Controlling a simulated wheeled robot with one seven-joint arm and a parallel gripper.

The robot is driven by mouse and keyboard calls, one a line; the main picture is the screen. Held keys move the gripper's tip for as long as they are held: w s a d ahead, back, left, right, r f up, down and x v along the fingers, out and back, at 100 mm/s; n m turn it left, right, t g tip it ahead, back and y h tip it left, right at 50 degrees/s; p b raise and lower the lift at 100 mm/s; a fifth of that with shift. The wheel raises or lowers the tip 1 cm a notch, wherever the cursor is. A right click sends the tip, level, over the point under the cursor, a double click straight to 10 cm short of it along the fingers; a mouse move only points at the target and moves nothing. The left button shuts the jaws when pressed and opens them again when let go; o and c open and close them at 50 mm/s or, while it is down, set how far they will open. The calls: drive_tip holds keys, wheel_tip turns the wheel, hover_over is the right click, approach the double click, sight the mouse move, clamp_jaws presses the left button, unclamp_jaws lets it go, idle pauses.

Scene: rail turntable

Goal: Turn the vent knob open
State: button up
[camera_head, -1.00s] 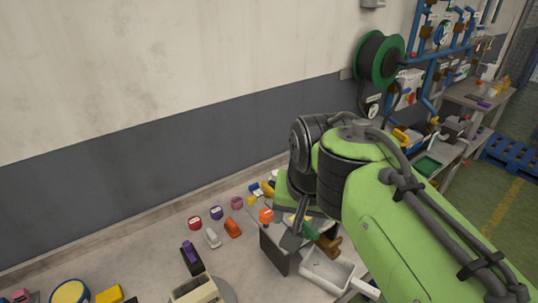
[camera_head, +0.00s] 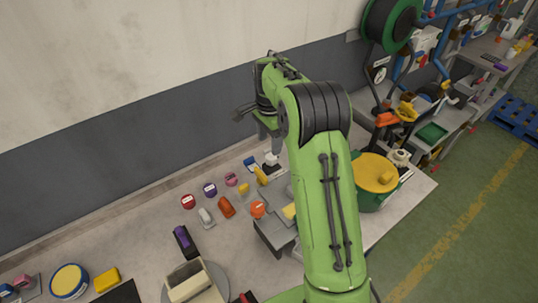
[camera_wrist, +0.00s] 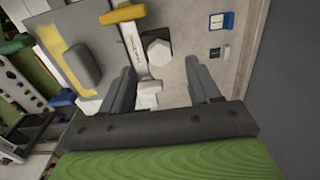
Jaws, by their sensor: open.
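My gripper (camera_head: 241,112) is raised near the wall above the back of the bench, open and empty; its two fingers spread apart in the wrist view (camera_wrist: 159,68). No label marks the vent knob clearly, so I cannot tell which part it is. A white piece with a hexagonal face (camera_wrist: 157,52) shows beyond and between the fingertips. A yellow handle on a pale labelled bar (camera_wrist: 122,14) lies beside it. In the head view a small white fitting (camera_head: 271,159) stands on a dark base below my gripper, near a yellow handle (camera_head: 261,175). Nothing touches the fingers.
Several coloured knobs and levers, including a red one (camera_head: 188,202) and an orange one (camera_head: 258,209), stand along the bench. A round turntable (camera_head: 217,293) carries a cream box. A green bucket with a yellow lid (camera_head: 377,173) stands right of my arm. The wall is close behind.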

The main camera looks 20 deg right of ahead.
sight(269, 157)
drive_tip(key=f, duration=0.6)
drive_tip(key=shift+s+a, duration=0.15)
drive_tip(key=shift+s, duration=0.05)
drive_tip(key=shift+w+f, duration=0.15)
drive_tip(key=shift+f, duration=0.15)
drive_tip(key=c, duration=1)
drive_tip(key=shift+c, duration=0.2)
